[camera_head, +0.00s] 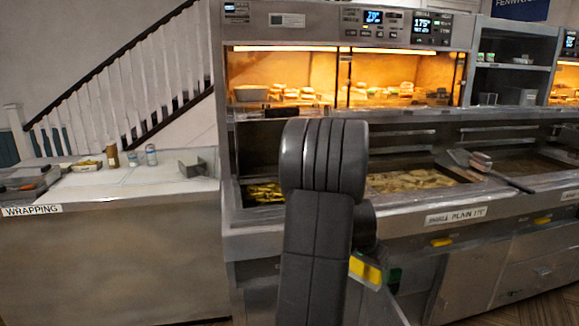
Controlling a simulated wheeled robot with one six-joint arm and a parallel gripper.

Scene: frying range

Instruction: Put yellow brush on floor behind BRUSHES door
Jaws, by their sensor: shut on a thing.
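My dark arm rises in the middle of the head view and hides much of what is behind it. Its wrist end shows low at the right of the arm, in front of the fryer cabinets. A yellow piece (366,270), which looks like the yellow brush, shows there right by the gripper (386,278). My gripper is shut on it; its fingertips are mostly hidden. A small green patch shows beside the yellow piece. No BRUSHES label can be read, and the floor behind the cabinet doors cannot be seen.
The fryer range (460,228) has pans of frying food and a scoop (480,167) resting across it. Cabinet doors with yellow handles (441,241) are below. A WRAPPING counter (110,190) with jars stands left. Wooden floor (545,308) shows at lower right.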

